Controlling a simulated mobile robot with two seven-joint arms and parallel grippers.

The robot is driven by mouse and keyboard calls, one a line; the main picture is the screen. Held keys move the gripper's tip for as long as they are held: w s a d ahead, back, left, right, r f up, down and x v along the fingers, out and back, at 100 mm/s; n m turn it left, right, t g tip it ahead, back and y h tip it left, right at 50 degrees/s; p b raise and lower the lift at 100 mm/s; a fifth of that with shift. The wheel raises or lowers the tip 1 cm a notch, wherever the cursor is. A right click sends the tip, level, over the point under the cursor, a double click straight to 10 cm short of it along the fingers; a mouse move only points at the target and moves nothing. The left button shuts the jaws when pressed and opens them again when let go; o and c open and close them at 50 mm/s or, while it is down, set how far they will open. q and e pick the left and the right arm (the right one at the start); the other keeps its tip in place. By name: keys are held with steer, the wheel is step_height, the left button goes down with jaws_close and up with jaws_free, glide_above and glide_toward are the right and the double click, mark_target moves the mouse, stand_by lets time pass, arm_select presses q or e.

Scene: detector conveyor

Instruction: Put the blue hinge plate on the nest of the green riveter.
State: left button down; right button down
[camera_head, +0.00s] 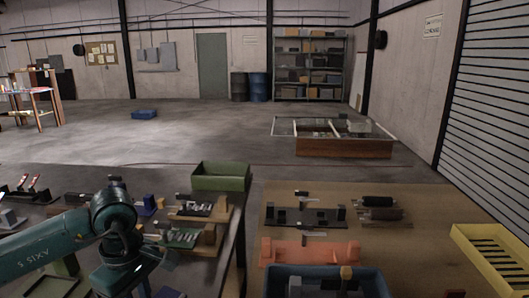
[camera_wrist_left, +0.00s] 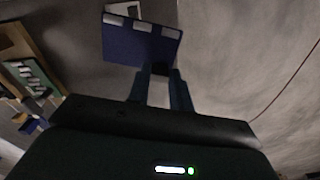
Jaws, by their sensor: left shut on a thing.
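A dark blue plate (camera_wrist_left: 140,42) with pale grey knuckles along its far edge shows in the left wrist view; it looks like the hinge plate. My left gripper (camera_wrist_left: 160,76) is shut on its near edge and holds it up, tilted. In the head view my left arm comes in at the lower left, and I cannot make out its fingertips or the plate there. I cannot clearly pick out the green riveter or its nest in either view. My right gripper is in neither view.
A dark bench at the left holds several small fixtures, one with green parts (camera_head: 183,238). An open green bin (camera_head: 221,177) stands behind it. The wooden table at the right holds a black fixture (camera_head: 305,217), an orange tray (camera_head: 310,253) and a blue bin (camera_head: 328,275). A yellow tray (camera_head: 468,236) lies far right.

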arm_select(q)
steer(key=s+d+m, duration=0.1)
steer(key=m, duration=0.3)
steer(key=s+d+m+p, duration=0.1)
steer(key=s+m, duration=0.1)
steer(key=m, duration=0.3)
steer(key=s+d+m+p, duration=0.1)
steer(key=m, duration=0.3)
steer(key=shift+s+d+r+m, duration=0.15)
steer(key=shift+s+d+m, duration=0.15)
steer(key=shift+d+m, duration=0.1)
